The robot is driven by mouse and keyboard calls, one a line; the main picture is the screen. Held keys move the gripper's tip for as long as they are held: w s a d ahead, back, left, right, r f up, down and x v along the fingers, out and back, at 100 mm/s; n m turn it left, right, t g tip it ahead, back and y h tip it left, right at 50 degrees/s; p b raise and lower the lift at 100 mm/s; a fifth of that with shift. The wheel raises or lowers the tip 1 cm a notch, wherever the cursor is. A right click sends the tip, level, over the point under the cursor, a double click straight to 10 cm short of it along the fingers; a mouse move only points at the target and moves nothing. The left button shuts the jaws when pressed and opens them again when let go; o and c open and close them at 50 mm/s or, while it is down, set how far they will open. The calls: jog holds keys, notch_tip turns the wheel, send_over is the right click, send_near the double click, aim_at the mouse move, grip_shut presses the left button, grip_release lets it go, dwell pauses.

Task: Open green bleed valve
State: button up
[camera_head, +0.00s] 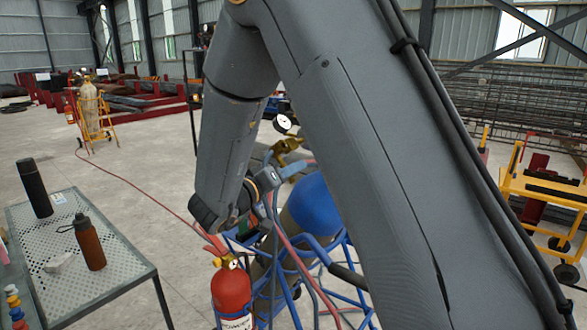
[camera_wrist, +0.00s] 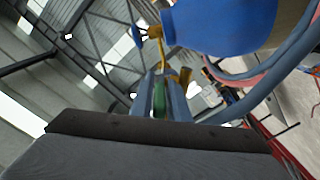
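In the wrist view, my gripper (camera_wrist: 163,98) has its two grey-blue fingers close together, with a narrow green piece (camera_wrist: 158,100) between them. The green piece looks like the bleed valve's handle, mostly hidden by the fingers. I cannot tell if the fingers press on it. The blue-topped cylinder (camera_wrist: 222,25) and a brass fitting (camera_wrist: 155,33) are close beyond the fingers. In the head view the same blue-topped cylinder (camera_head: 315,207) stands in a blue cart, with brass valve parts (camera_head: 288,145) and a white gauge (camera_head: 284,123) above. My arm hides the fingertips there.
Red and blue hoses (camera_head: 290,240) run down by the cart (camera_head: 350,275). A red fire extinguisher (camera_head: 231,292) stands in front. A perforated table (camera_head: 120,262) with a black bottle (camera_head: 34,188) and a brown bottle (camera_head: 88,243) is at left. Open floor lies behind the table.

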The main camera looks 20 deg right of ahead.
grip_shut()
